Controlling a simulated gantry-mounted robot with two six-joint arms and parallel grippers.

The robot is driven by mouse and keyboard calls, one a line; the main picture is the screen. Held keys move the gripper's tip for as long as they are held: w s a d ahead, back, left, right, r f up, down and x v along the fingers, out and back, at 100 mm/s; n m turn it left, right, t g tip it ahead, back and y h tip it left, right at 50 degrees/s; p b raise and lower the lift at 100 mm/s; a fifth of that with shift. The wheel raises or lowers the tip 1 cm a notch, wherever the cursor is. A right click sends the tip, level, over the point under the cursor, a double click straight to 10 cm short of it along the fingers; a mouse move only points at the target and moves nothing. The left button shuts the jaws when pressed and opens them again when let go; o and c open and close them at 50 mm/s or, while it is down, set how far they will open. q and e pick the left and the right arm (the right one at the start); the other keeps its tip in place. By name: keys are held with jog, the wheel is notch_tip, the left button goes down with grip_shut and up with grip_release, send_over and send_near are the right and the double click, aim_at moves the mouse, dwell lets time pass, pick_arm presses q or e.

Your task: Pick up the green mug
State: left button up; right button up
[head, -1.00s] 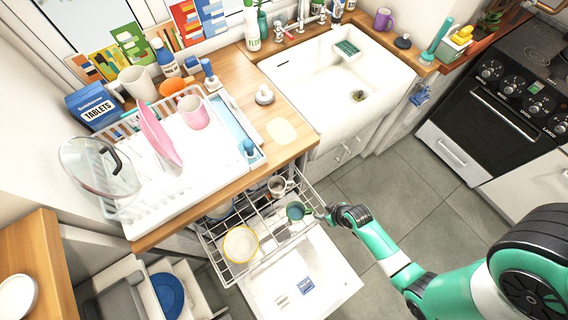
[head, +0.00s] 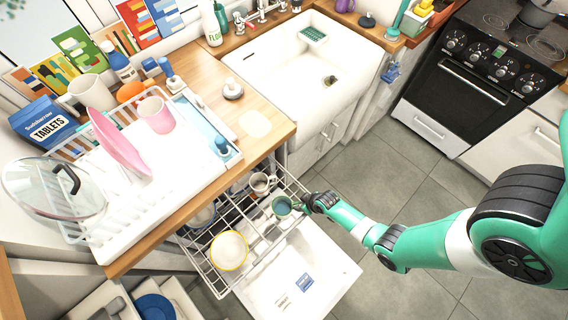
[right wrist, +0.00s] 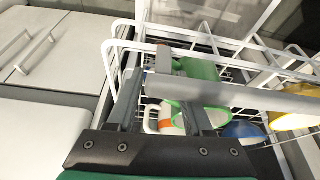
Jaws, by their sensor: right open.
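The green mug (head: 282,206) sits in the pulled-out wire dishwasher rack, on the side nearest my right arm. My right gripper (head: 304,203) is at the rack's right edge, close beside the mug. In the right wrist view the gripper (right wrist: 165,95) is open, with its fingers reaching over the rack wires. The green mug (right wrist: 202,70) shows there beyond and partly behind the fingers and a grey bar. I cannot tell whether a finger touches it. My left gripper is not in view.
The wire rack (head: 205,262) also holds a yellow-rimmed white bowl (head: 229,251) and a pale mug (head: 260,183) near the green one. The open dishwasher door (head: 335,270) lies below. The counter edge (head: 225,190) overhangs the back of the rack.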

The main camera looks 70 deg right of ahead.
grip_shut()
jog(key=shift+w, duration=0.1)
dwell(1.3)
